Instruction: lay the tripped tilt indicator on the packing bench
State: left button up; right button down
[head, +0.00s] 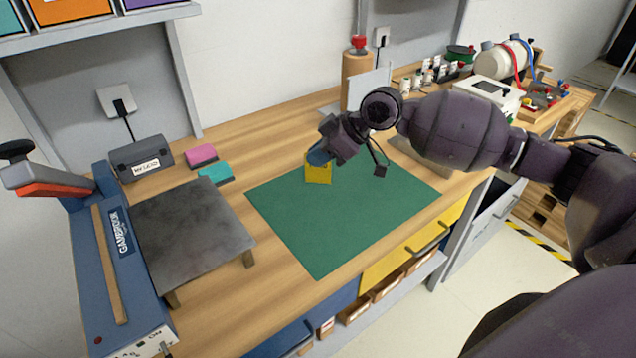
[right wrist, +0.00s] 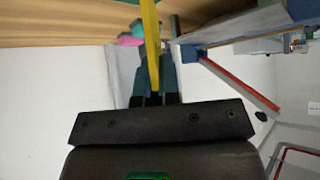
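A yellow, roughly square, thin piece (head: 318,174), which I take to be the tilt indicator, is at the far left edge of the green mat in the head view. My right gripper (head: 320,156) is above it, with its fingers closed on the top of the piece. In the right wrist view the piece shows edge-on as a thin yellow strip (right wrist: 151,40) between the fingers. The head view does not settle whether its lower edge touches the bench. Its tripped mark cannot be made out. My left gripper is out of view.
The green mat (head: 326,232) lies bare on the wooden bench (head: 262,168). A dark plate on feet (head: 192,228), a blue sealer (head: 118,270), and pink (head: 201,154) and teal (head: 215,174) pads stand to the left.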

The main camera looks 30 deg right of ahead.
aim_at(318, 181)
jog(key=shift+f+b, duration=0.3)
jog(key=shift+f, duration=3.4)
jog(key=shift+f, duration=0.3)
jog(key=c, duration=1.3)
grip_release()
jog(key=shift+r, duration=0.1)
jog(key=shift+r, duration=0.25)
jog(key=p+v, duration=0.1)
jog(key=v, duration=1.1)
